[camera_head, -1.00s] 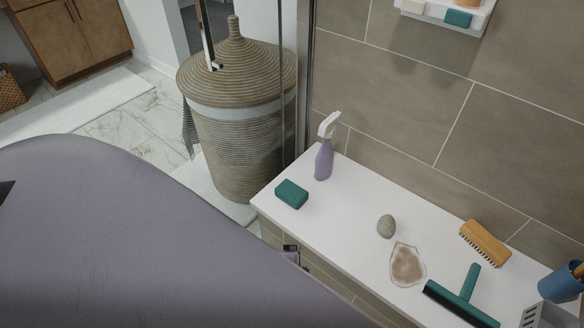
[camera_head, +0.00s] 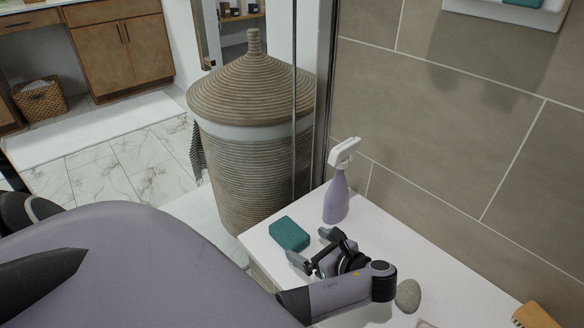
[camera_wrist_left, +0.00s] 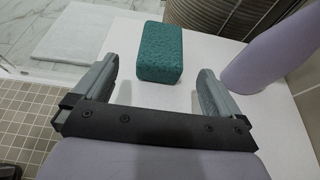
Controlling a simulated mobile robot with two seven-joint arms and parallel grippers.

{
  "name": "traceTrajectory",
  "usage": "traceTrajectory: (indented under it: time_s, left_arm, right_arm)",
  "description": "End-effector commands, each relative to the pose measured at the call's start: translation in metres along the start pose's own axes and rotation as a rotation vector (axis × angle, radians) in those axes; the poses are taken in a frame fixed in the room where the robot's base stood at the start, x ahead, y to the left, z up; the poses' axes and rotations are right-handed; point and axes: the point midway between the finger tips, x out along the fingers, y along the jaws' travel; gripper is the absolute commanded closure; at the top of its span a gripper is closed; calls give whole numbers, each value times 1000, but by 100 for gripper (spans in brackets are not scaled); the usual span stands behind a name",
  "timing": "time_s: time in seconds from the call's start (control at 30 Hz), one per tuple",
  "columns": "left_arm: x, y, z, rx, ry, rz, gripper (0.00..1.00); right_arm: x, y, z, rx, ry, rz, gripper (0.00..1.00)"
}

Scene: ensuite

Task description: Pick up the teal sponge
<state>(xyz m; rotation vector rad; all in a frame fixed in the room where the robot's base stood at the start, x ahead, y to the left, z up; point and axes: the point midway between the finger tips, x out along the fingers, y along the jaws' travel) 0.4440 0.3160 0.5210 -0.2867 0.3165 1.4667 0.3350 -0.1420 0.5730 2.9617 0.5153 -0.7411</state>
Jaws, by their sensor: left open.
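The teal sponge (camera_head: 289,234) lies on the white ledge (camera_head: 381,236), near its left end. In the left wrist view the sponge (camera_wrist_left: 160,53) is a rough teal block just ahead of the fingers, roughly centred between them. My left gripper (camera_head: 311,246) is open and empty, low over the ledge, with its fingertips pointing at the sponge. In the left wrist view the fingers (camera_wrist_left: 156,74) stand to either side of the sponge's near end, with visible gaps. My right gripper is not in view.
A lavender spray bottle (camera_head: 336,199) stands close to the sponge and the right finger. A grey stone (camera_head: 408,296) and a wooden brush (camera_head: 534,316) lie farther right. A tiled wall backs the ledge. A wicker basket (camera_head: 252,160) stands beyond it.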

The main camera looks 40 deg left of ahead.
Motion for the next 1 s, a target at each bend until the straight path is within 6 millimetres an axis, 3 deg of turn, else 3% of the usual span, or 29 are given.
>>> traceTrajectory:
  time_s: [0.3,0.6,0.63,0.8,1.0]
  left_arm:
    - [45,-2,-3,-1,2,0,1]
    - [50,-2,-1,-1,4,-2,1]
    - [50,-2,-1,-1,4,-2,4]
    - [50,-2,-1,-1,4,-2,56]
    - [50,-2,-1,-1,4,-2,56]
  right_arm:
    - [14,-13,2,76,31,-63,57]
    - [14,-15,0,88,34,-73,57]
    - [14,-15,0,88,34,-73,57]
    - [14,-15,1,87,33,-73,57]
    - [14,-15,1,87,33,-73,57]
